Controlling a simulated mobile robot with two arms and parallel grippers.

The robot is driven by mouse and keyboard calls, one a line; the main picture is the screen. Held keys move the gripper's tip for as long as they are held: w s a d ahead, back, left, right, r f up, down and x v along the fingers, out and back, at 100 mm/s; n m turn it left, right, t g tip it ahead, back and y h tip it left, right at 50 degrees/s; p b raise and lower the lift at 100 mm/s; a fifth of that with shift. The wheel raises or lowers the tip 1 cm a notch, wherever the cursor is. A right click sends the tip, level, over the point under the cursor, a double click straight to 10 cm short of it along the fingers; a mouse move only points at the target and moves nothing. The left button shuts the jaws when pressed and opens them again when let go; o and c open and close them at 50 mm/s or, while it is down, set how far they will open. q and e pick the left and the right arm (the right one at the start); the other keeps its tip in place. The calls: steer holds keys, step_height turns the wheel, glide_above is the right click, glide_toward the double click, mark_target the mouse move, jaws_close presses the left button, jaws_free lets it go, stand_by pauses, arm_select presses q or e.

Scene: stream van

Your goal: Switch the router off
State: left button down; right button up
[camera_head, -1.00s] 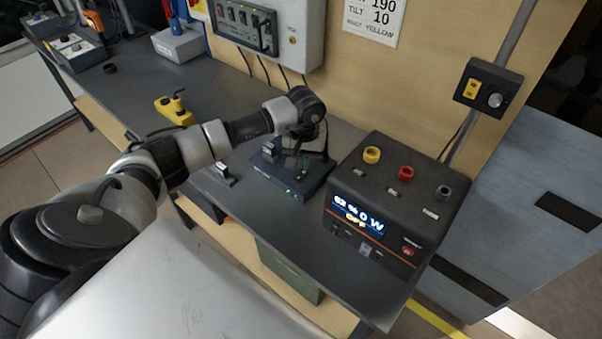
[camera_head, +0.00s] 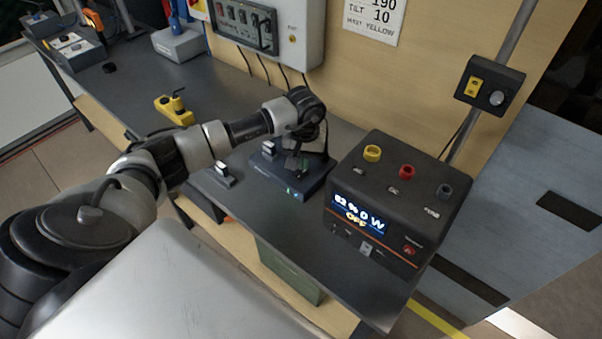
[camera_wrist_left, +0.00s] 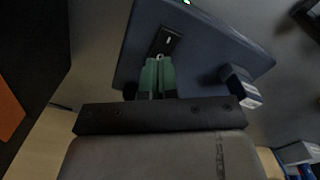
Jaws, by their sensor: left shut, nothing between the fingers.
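The router is a flat dark blue box (camera_head: 262,166) on the grey bench, left of the black power unit. A small green light (camera_head: 290,190) shows at its front edge. In the left wrist view the router's top (camera_wrist_left: 210,45) fills the upper middle, with a black rocker switch (camera_wrist_left: 167,41) with a pale mark. My left gripper (camera_head: 295,168) is over the router, pointing down, shut and empty. In the left wrist view its green fingertips (camera_wrist_left: 157,65) are together just below the switch; I cannot tell if they touch it. The wrist hides part of the router.
The black power unit (camera_head: 392,200) stands close on the right, its display reading OFF. A small dark block (camera_head: 223,174) is left of the router. A yellow device (camera_head: 175,108) lies farther left. A grey wall box (camera_head: 297,30) is behind. Bare bench lies in front of the router.

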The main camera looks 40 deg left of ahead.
arm_select(q)
steer(key=shift+s+f+b, duration=0.1)
steer(key=shift+f+b, duration=0.9)
steer(key=shift+f, duration=0.05)
stand_by(0.4)
steer(key=shift+r+p, duration=0.5)
steer(key=shift+r, duration=0.35)
steer(key=shift+r+p, duration=1.3)
steer(key=shift+r, duration=1.45)
steer(key=shift+f, duration=0.15)
